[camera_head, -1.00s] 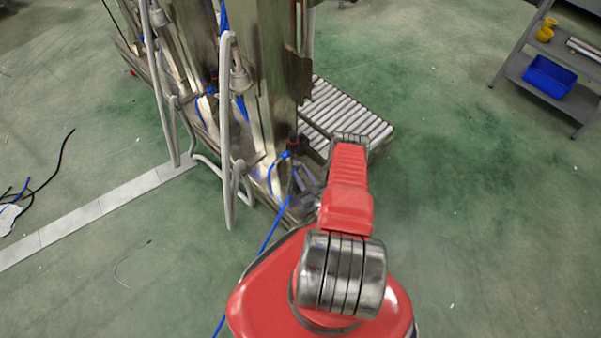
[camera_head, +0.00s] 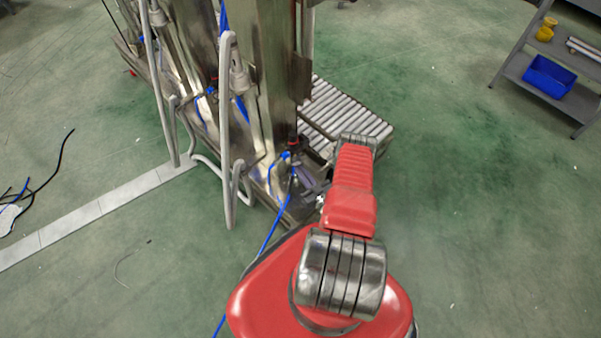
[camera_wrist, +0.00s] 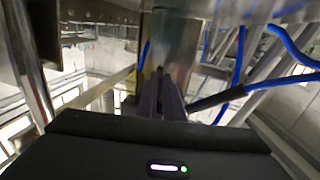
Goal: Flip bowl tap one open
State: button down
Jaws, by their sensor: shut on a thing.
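My gripper (camera_wrist: 161,98) shows in the wrist view as two dark fingers close together, pointing away from the camera. It is shut on what looks like the handle of bowl tap one (camera_wrist: 212,100), a dark bar running right from the fingertips. The exact grip and the tap's valve position are hard to make out. In the head view, a tap with a dark and reddish top (camera_head: 293,143) stands at the foot of the steel machine, just left of my red arm.
Blue hoses (camera_wrist: 290,45) hang right of the fingers, near the grip. The steel machine column (camera_head: 265,75) rises left of my arm, with grey bent pipes (camera_head: 228,130) beside it. A roller conveyor (camera_head: 345,115) lies behind. Green floor to the right is clear up to a shelf (camera_head: 550,75).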

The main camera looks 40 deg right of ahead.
jog(key=shift+d+n+y, duration=0.4)
jog(key=shift+n+y, duration=0.3)
jog(key=shift+y, duration=0.3)
jog(key=shift+d+n+y, duration=0.35)
jog(key=shift+n+y, duration=0.35)
jog(key=shift+y, duration=0.3)
jog(key=c, duration=1.9)
grip_release()
jog(key=s, duration=1.4)
jog(key=shift+d, duration=0.25)
